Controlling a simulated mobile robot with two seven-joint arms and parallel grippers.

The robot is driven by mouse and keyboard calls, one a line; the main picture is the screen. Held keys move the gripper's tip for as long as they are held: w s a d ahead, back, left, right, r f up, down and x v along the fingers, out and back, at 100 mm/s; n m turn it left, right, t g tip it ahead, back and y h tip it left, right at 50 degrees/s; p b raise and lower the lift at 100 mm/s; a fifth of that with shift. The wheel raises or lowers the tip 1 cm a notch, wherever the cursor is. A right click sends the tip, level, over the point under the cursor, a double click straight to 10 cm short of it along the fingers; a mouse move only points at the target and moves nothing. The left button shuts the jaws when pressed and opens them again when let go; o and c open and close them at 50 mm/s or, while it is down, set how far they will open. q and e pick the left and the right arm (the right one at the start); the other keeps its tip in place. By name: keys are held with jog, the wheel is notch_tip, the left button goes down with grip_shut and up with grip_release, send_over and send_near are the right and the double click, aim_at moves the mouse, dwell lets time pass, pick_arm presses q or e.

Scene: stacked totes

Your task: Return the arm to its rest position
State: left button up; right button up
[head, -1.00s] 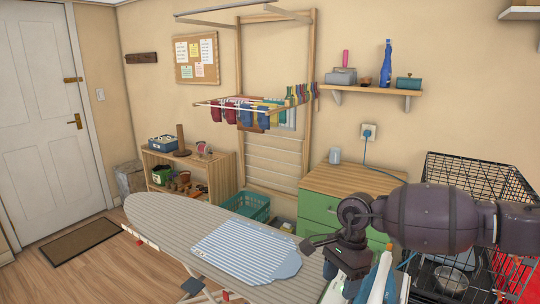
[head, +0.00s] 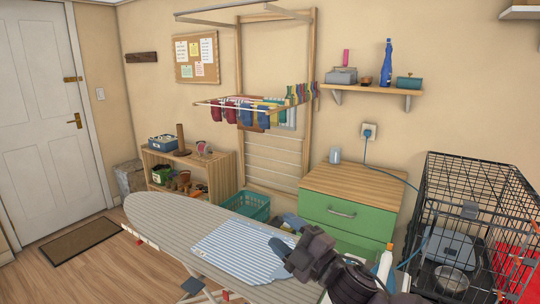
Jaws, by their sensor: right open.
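My right arm comes in from the bottom right, dark and jointed. Its gripper (head: 283,256) is open and empty, in front of the right end of the ironing board (head: 165,212). A blue-and-white striped cloth (head: 238,248) lies flat on the board, and the gripper overlaps its right edge in the picture. I cannot tell how high the gripper is above it. My left gripper is not in view.
A green-fronted drawer cabinet (head: 345,213) stands behind the board. A black wire cage (head: 470,200) is at the right, close to my arm. A teal basket (head: 247,206) and a low wooden shelf (head: 222,176) are at the back.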

jog(key=s+d+f+m+t+h, duration=0.1)
jog(key=s+d+f+m+h, duration=0.3)
jog(key=d+f+m+h, duration=0.35)
jog(key=s+d+f+m+h, duration=0.4)
jog(key=d+f+m, duration=0.5)
jog(key=f+m, duration=0.15)
jog(key=s+d+f+m+g+h, duration=0.1)
jog(key=s+d+f+g+h, duration=0.1)
jog(key=s+d+f, duration=0.2)
jog(key=s+d+f+m+g+h, duration=0.1)
jog(key=s+d+f, duration=0.3)
jog(key=s+f, duration=0.7)
jog(key=s+m+h, duration=0.1)
jog(key=s, duration=0.2)
jog(key=shift+s+m+g, duration=0.3)
jog(key=shift+g, duration=0.1)
jog(key=shift+f, duration=0.1)
